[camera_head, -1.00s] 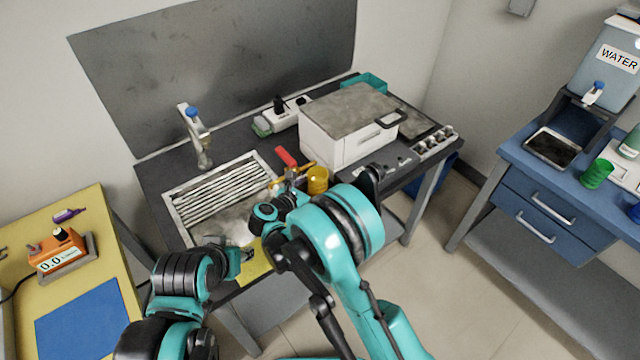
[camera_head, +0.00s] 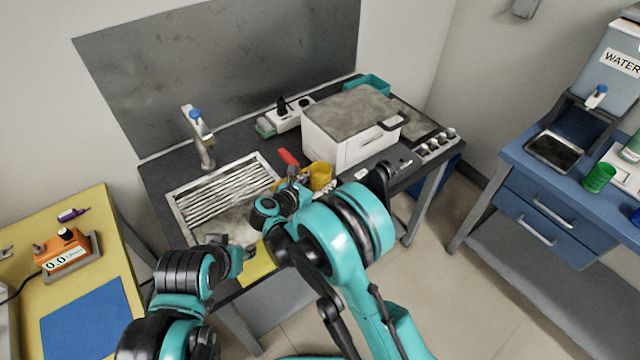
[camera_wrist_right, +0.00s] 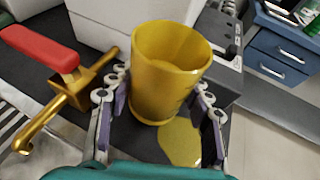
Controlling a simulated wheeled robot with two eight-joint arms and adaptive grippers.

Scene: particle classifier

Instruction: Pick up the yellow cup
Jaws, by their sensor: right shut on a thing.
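The yellow cup (camera_wrist_right: 168,85) stands upright between the fingers of my right gripper (camera_wrist_right: 158,112) in the right wrist view. The fingers press on both sides of its lower part. In the head view the cup (camera_head: 321,174) is beside the sink, in front of the white box, with my right gripper (camera_head: 300,190) partly hidden by my own arm. A yellow patch shows on the dark counter under the cup in the wrist view; I cannot tell whether the cup touches the counter. My left gripper (camera_head: 238,256) is low near the counter's front edge, its fingertips unclear.
A brass valve with a red handle (camera_wrist_right: 45,50) is close left of the cup. A white box (camera_head: 350,130) stands behind it. The sink (camera_head: 222,190) with a tap (camera_head: 200,135) is to the left. A blue cabinet (camera_head: 560,200) is at the right.

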